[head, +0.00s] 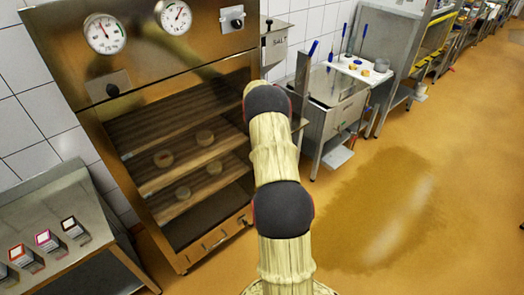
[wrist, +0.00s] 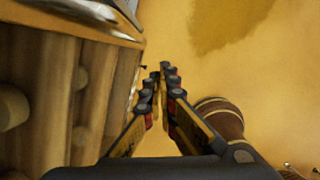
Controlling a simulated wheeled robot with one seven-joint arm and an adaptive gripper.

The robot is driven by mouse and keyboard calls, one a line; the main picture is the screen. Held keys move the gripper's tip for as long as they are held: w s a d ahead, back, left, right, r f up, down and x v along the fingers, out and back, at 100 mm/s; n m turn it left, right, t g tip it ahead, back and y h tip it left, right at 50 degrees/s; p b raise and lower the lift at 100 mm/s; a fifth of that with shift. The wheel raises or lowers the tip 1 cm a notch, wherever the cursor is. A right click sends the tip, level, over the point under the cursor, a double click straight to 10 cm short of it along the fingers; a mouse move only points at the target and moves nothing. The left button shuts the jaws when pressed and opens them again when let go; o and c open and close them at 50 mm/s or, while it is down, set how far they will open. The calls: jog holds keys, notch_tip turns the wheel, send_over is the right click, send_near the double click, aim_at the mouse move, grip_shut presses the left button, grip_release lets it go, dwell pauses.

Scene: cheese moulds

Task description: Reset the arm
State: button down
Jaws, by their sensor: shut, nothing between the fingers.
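My gripper (wrist: 158,92) shows in the wrist view with its two fingers together at the tips and nothing between them. It is over the yellow floor, to the right of the wooden shelves. In the head view my arm reaches up in front of the right side of the metal cabinet (head: 95,88), and the gripper itself cannot be seen there.
The cabinet's wooden shelves (head: 150,130) hold several round cheeses (head: 205,138). A metal table (head: 60,215) with small boxes (head: 75,230) stands at left. A metal sink (head: 335,100) stands behind the arm. The floor (head: 440,230) at right is clear, with a wet patch.

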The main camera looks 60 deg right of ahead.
jog(key=v, duration=0.3)
jog(key=shift+s+r, duration=0.3)
jog(key=shift+r, duration=0.05)
